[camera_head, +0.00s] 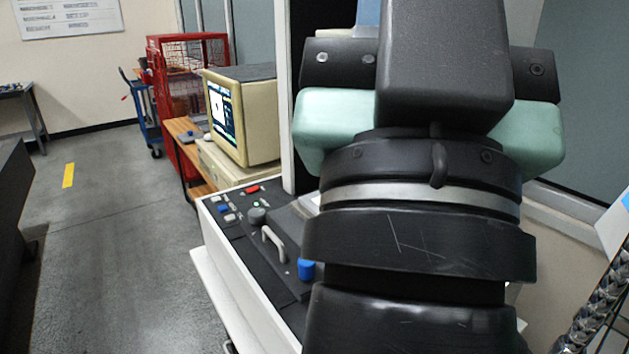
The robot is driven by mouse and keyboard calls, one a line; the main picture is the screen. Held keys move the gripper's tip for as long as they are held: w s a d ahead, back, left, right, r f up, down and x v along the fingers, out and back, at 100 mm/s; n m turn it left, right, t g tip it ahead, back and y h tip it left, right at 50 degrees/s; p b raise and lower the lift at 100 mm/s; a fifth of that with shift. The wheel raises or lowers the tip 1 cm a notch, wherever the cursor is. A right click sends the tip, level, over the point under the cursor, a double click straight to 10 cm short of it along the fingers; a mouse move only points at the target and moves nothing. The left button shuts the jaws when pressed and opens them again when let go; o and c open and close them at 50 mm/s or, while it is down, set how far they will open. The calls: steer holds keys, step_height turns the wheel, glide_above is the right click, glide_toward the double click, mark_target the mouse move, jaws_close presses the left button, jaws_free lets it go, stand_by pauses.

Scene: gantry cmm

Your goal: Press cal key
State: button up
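A dark control panel (232,232) in a pale console sits just left of my arm. Its far end carries several small keys: a red key (252,189), a blue key (223,208) and pale keys (215,199). Their labels are too small to read, so I cannot tell which one is the cal key. A small green light (256,203) glows beside them. My own black and teal arm fills the middle and right of the view and hides the panel's right part. My gripper's fingers do not show.
The panel also has a dark round knob (256,216), a grey handle (273,243) and a blue knob (306,268) close to my arm. A red cage (190,70) is farther back. Floor at left is open.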

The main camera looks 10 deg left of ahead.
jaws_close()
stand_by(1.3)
